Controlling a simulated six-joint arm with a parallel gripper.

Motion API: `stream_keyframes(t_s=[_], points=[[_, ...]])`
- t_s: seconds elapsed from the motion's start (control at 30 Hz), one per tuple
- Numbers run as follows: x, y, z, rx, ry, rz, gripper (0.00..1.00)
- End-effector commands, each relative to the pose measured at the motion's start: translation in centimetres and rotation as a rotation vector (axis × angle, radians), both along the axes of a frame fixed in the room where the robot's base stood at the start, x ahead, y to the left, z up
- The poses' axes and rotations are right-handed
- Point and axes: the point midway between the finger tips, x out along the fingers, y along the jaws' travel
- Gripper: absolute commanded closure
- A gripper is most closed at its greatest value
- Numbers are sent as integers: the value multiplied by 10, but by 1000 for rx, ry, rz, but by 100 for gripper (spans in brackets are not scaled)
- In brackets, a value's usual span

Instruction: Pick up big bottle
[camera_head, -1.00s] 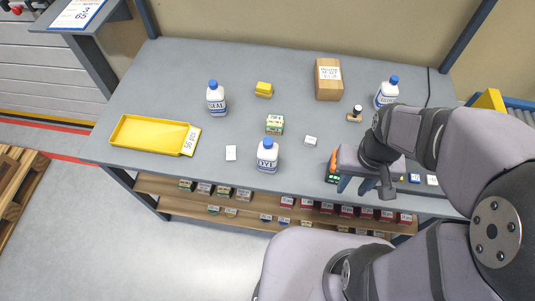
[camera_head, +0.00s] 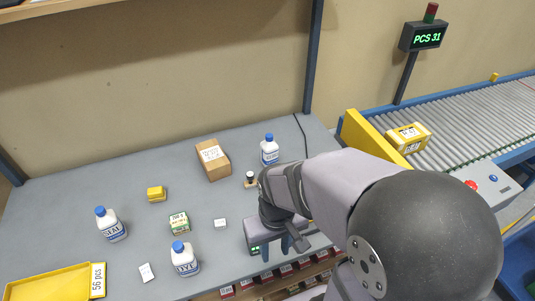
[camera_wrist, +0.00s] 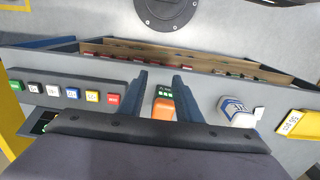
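Three white bottles with blue caps stand upright on the grey table in the head view: one labelled SEAL at the left (camera_head: 112,229), one labelled DYE in front (camera_head: 184,262) and one at the back right (camera_head: 269,151). I cannot tell for sure which is the big one. My gripper (camera_head: 278,250) is over the front right of the table, right of the DYE bottle and apart from all bottles. In the wrist view, the fingers (camera_wrist: 160,84) stand apart with nothing held. A white bottle with a blue label (camera_wrist: 234,108) shows right of them.
An orange device with a green display (camera_wrist: 163,108) lies beneath my fingers. A brown box (camera_head: 213,161), yellow block (camera_head: 156,194), green-and-white carton (camera_head: 179,222) and small white box (camera_head: 220,224) stand between the bottles. A yellow tray (camera_head: 50,285) is front left; a roller conveyor (camera_head: 470,112) is right.

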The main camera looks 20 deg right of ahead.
Motion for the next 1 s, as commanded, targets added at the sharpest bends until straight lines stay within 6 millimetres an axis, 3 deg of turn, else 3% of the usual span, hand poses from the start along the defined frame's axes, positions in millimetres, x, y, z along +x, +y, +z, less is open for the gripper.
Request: stream_keyframes(t_s=[0.37, 0.53, 0.87, 1.0], points=[[0, 0, 0, 0, 0, 0, 69], [0, 0, 0, 0, 0, 0, 35], [2, 3, 0, 5, -5, 0, 35], [16, 21, -1, 42, -45, -8, 35]])
